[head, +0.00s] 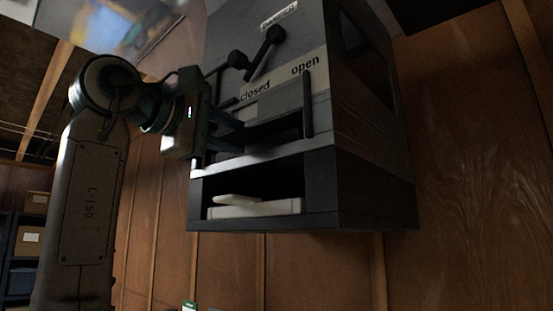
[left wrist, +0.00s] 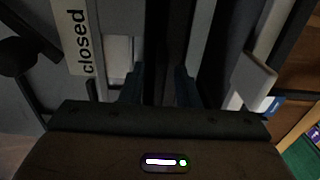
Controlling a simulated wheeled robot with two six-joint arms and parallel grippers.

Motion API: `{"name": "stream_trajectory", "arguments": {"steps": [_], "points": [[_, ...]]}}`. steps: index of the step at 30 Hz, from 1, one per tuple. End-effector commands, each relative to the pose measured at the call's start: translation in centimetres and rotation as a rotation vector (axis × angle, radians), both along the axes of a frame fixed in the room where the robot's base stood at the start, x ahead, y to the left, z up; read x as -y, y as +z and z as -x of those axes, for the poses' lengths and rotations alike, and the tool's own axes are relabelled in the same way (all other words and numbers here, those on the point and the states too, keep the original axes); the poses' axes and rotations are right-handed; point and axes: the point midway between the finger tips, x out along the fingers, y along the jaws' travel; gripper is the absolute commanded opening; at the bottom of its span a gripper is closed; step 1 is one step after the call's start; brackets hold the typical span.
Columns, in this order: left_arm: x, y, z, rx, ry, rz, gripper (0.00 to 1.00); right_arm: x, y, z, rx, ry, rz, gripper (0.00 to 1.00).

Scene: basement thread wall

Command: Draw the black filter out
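A grey cabinet (head: 372,150) with dark sides hangs on the wood-panelled wall. My left gripper (head: 238,122) reaches from the left into its upper opening, below the "closed" and "open" label. In the left wrist view, the two fingers of my left gripper (left wrist: 160,82) stand apart on either side of a black strip, which appears to be the black filter (left wrist: 168,35). I cannot tell whether the fingers touch it. In the head view the filter is hard to make out in the shadow behind the gripper. My right gripper is not in view.
A white slab with a raised grip (head: 255,207) lies in the lower bay, also seen in the left wrist view (left wrist: 255,82). A black lever (head: 264,52) sits above the label strip (head: 284,77). An upright black bar (head: 307,104) stands right of the opening.

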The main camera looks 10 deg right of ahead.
Motion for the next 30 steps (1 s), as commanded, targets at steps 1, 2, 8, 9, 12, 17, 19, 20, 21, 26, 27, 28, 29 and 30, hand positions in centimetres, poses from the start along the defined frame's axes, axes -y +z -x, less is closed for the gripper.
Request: {"name": "stream_trajectory", "arguments": {"steps": [1, 2, 8, 9, 12, 17, 19, 20, 21, 26, 27, 28, 29, 30], "points": [[0.0, 0.0, 0.0, 0.0, 0.0, 0.0, 0.29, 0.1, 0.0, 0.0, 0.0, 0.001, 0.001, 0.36], [0.0, 0.0, 0.0, 0.0, 0.0, 0.0, 0.29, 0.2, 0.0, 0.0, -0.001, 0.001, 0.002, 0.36], [0.0, 0.0, 0.0, 0.0, 0.0, 0.0, 0.0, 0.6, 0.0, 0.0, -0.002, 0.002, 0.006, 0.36], [0.0, 0.0, 0.0, 0.0, 0.0, 0.0, 0.0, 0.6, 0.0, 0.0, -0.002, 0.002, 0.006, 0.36], [0.0, 0.0, 0.0, 0.001, 0.0, 0.001, 0.0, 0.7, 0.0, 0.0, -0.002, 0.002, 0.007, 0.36], [-0.7, -0.1, 0.5, 0.001, 0.0, 0.0, 0.0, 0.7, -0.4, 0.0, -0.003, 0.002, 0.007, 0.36], [-1.2, -0.1, 0.8, 0.002, 0.0, 0.0, 0.0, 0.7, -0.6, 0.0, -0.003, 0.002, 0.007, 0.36], [-1.4, -0.1, 1.0, 0.002, 0.001, 0.0, 0.0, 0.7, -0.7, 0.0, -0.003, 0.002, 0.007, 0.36], [-1.6, -0.1, 1.2, 0.003, 0.001, 0.0, 0.0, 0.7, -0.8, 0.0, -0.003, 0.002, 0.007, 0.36], [-2.6, -0.1, 1.9, 0.002, 0.0, 0.001, 0.0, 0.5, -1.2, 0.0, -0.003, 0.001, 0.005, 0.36], [-2.9, -0.1, 2.1, 0.001, 0.001, 0.001, 0.0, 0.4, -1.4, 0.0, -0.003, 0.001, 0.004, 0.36], [-3.1, -0.1, 2.2, 0.001, 0.001, 0.0, 0.0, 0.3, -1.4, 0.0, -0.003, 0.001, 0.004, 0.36], [-3.3, -0.1, 2.4, 0.001, 0.001, 0.0, 0.0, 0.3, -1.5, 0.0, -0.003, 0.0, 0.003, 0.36], [-3.6, -0.1, 2.6, 0.001, 0.0, 0.0, 0.0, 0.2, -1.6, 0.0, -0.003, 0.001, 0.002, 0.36]]}}
